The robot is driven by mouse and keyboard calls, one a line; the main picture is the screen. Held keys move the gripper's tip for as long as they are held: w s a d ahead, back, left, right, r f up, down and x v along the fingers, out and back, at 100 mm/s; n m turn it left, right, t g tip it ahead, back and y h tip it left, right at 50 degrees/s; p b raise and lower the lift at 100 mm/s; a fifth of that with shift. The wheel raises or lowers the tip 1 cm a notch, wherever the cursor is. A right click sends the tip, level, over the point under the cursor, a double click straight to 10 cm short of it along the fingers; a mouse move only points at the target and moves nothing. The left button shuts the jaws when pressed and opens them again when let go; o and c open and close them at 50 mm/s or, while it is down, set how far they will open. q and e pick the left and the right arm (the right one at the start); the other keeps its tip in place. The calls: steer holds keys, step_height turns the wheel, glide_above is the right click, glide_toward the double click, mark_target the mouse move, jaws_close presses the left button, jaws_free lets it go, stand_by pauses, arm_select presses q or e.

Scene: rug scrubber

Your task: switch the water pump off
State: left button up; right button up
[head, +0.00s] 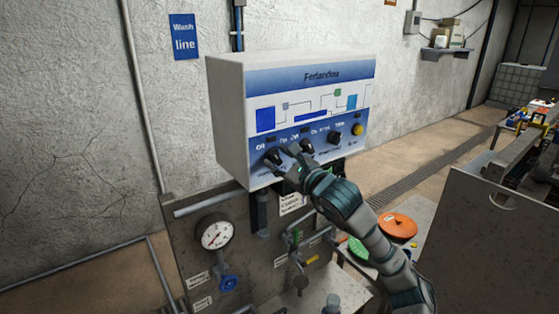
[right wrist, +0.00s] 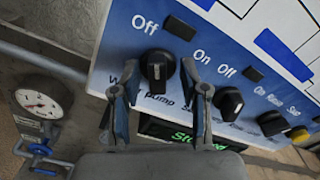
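The control box (head: 230,110) is a white box with a blue and white front panel on the wall side. The water pump knob (right wrist: 157,68) is black and sits between the Off and On labels in the right wrist view; its label is partly covered. In the head view the knob (head: 272,157) is at the panel's lower left. My right gripper (right wrist: 161,90) is open, with one finger to each side of the knob and gaps visible between. It also shows in the head view (head: 290,158), in front of the panel. My left gripper is out of view.
More black knobs (right wrist: 229,102) and a yellow button (head: 357,129) lie to the right along the panel. A pressure gauge (head: 215,234) and a blue valve (head: 228,283) are below left. A green-lit display (right wrist: 180,132) is partly hidden behind my gripper.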

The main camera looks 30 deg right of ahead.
steer(key=shift+f, duration=0.1)
steer(key=s+d, duration=0.1)
steer(key=s, duration=1.1)
steer(key=shift+f, duration=0.1)
steer(key=s+b, duration=0.5)
steer(key=s, duration=0.4)
steer(key=shift+d, duration=0.4)
